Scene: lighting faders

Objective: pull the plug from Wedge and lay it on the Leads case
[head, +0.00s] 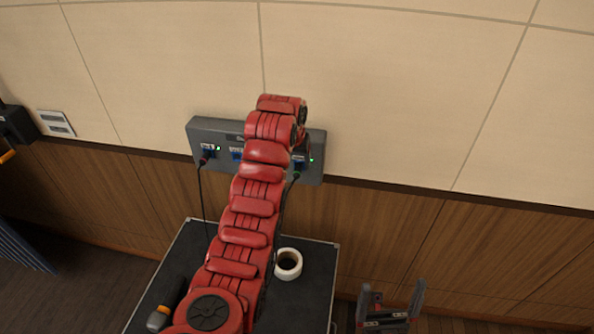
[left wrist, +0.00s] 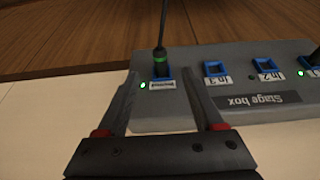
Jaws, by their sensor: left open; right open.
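The grey stage box (head: 222,133) is on the wall; it shows upside down in the left wrist view (left wrist: 240,120). The Wedge socket, its label blurred (left wrist: 163,86), holds a black plug with a green ring (left wrist: 160,57) and a cable; it also shows in the head view (head: 297,175). My left gripper (left wrist: 159,75) is open, with its fingers on either side of the plug's line and no visible contact. In the head view my left arm hides those fingers. The black case (head: 308,300) stands below; no name is readable. My right gripper (head: 391,292) is open and empty, right of the case.
A white tape roll (head: 288,264) and a dark torch-like object with an orange end (head: 158,318) lie on the case. Another plug (head: 204,160) sits in the box's leftmost socket, its cable hanging. The case's right part near its edge looks clear.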

